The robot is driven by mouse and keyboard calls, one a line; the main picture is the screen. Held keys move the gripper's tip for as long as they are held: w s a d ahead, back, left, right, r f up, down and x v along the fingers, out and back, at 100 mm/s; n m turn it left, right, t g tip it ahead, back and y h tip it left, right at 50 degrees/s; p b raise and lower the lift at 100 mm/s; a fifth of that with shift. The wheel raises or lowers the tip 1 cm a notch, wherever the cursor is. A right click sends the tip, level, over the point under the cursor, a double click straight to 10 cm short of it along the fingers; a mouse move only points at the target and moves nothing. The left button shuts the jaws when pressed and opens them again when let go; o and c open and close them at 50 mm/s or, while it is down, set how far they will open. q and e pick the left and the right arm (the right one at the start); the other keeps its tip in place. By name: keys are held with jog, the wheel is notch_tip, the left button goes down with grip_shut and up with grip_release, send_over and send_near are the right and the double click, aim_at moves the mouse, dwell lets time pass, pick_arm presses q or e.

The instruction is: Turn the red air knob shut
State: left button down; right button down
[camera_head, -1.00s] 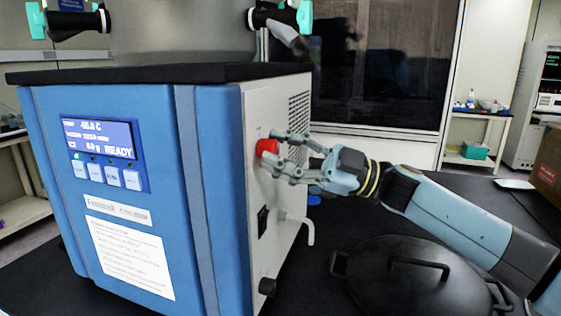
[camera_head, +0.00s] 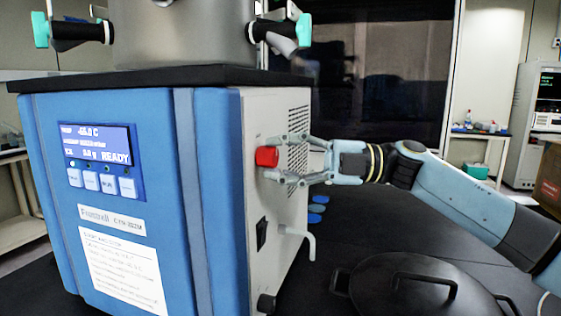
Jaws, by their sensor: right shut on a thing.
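The red air knob (camera_head: 266,156) sticks out from the grey side panel (camera_head: 262,200) of the blue freeze dryer (camera_head: 150,190). My right gripper (camera_head: 277,160) reaches in from the right, level with the knob. Its two fingers are one above and one below the knob, shut on it, with the knob's red end showing between them. My left gripper is not in view.
A steel chamber (camera_head: 180,35) with teal-ended valves (camera_head: 304,29) stands on the dryer's black top. Below my right arm are a black switch (camera_head: 261,234), a white spout (camera_head: 299,237) and a lidded black pot (camera_head: 420,288). Blue stoppers (camera_head: 317,209) lie behind the spout.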

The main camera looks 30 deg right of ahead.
jog(key=shift+f, duration=0.1)
dwell(0.3)
jog(key=c, duration=1)
grip_release()
jog(key=shift+o, duration=0.3)
jog(key=v, duration=1.2)
jog(key=shift+f, duration=0.1)
